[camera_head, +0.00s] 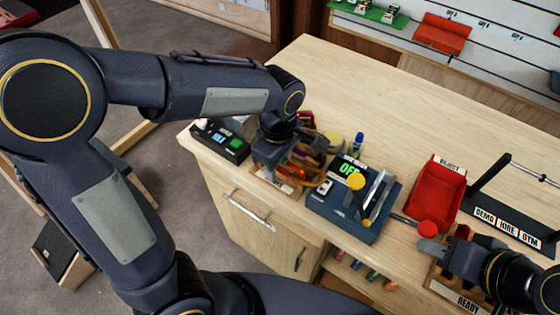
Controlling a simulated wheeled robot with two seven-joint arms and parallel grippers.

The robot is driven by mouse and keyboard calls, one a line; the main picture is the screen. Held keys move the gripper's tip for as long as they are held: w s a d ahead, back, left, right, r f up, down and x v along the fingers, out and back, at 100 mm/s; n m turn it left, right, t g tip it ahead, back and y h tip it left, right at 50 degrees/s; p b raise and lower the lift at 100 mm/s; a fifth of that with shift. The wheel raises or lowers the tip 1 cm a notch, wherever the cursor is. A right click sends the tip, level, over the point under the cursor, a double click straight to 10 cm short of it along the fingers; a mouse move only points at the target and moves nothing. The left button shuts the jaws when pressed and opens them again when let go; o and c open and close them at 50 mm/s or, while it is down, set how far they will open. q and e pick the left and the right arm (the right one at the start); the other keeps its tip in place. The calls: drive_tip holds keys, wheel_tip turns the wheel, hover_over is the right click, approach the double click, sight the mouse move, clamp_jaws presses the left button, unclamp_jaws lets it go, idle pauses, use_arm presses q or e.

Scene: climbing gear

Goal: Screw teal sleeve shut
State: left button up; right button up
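No teal sleeve can be made out in the head view. My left gripper (272,172) points down over a wooden tray (268,178) near the table's front edge. An orange carabiner-like loop (308,176) and other red and dark gear lie beside and behind its fingers. The arm hides part of this gear, and whether the fingers hold anything is unclear. My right gripper (434,244) is at the lower right, next to a round red piece (428,229), above a wooden tray labelled READY (462,300). Its finger opening cannot be judged.
A blue device (340,220) with a lit display, yellow knob and metal bars stands between the grippers. A black box with buttons (232,149) is at the left. A red REJECT bin (436,192) and a labelled black stand (500,218) are at the right. The table's back is clear.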

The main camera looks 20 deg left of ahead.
use_arm(q)
drive_tip(key=shift+s+r, duration=0.1)
drive_tip(key=shift+r, duration=0.05)
drive_tip(key=shift+r+p, duration=1.25)
drive_tip(key=shift+w+d, duration=0.2)
drive_tip(key=shift+w, duration=0.5)
drive_tip(key=shift+f+b, duration=1)
drive_tip(key=shift+f, duration=0.5)
